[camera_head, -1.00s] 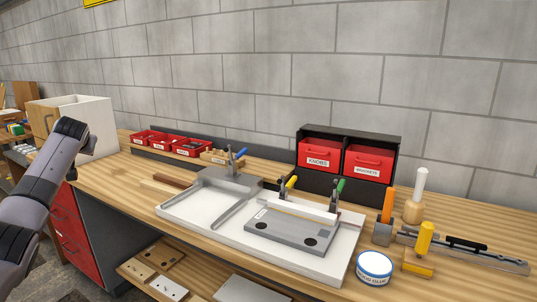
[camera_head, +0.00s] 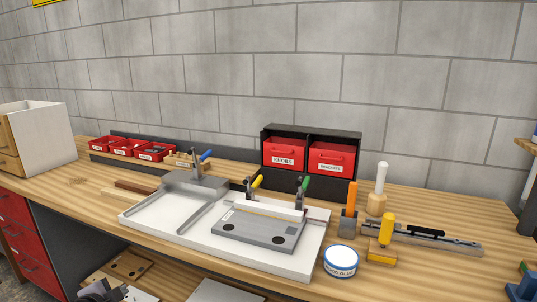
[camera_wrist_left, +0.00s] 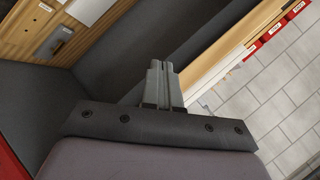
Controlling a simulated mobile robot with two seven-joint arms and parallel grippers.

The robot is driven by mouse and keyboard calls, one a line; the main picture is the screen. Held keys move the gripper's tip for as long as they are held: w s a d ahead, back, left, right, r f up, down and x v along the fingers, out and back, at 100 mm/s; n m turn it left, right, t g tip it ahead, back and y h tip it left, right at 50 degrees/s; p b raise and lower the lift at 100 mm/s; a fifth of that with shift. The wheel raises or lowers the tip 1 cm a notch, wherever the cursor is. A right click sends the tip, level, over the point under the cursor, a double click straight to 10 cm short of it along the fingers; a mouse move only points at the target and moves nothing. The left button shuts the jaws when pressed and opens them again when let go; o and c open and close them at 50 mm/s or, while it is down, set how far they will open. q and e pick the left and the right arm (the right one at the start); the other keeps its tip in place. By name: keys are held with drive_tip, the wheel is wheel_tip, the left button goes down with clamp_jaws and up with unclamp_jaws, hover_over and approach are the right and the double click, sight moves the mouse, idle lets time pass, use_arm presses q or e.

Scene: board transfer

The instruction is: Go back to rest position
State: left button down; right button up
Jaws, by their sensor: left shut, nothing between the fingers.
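My left gripper (camera_head: 100,292) shows as a dark shape at the lower left edge of the head view, low in front of the workbench (camera_head: 75,203), near its lower shelf. Most of the left arm is out of the picture. In the left wrist view the left gripper (camera_wrist_left: 162,75) has its two grey fingers together with nothing between them. My right gripper is not in either view.
A white fixture tray (camera_head: 150,222) with a grey clamped plate (camera_head: 245,235) lies on the bench. A white box (camera_head: 48,140) is at the left.

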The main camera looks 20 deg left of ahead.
use_arm(q)
drive_tip(key=s+d+f+m+g+h, duration=0.1)
drive_tip(key=s+d+f+h, duration=0.25)
drive_tip(key=s+d, duration=0.45)
drive_tip(key=s+d+f+m+g+h, duration=0.1)
drive_tip(key=s+d+f+m+h, duration=0.1)
drive_tip(key=s+d+f, duration=0.45)
drive_tip(key=s+d+n+t, duration=0.1)
drive_tip(key=d+n, duration=0.7)
drive_tip(key=d, duration=0.9)
drive_tip(key=shift+s+d+n, duration=0.15)
drive_tip(key=shift+s+n, duration=0.25)
drive_tip(key=shift+s, duration=0.3)
drive_tip(key=shift+h, duration=0.25)
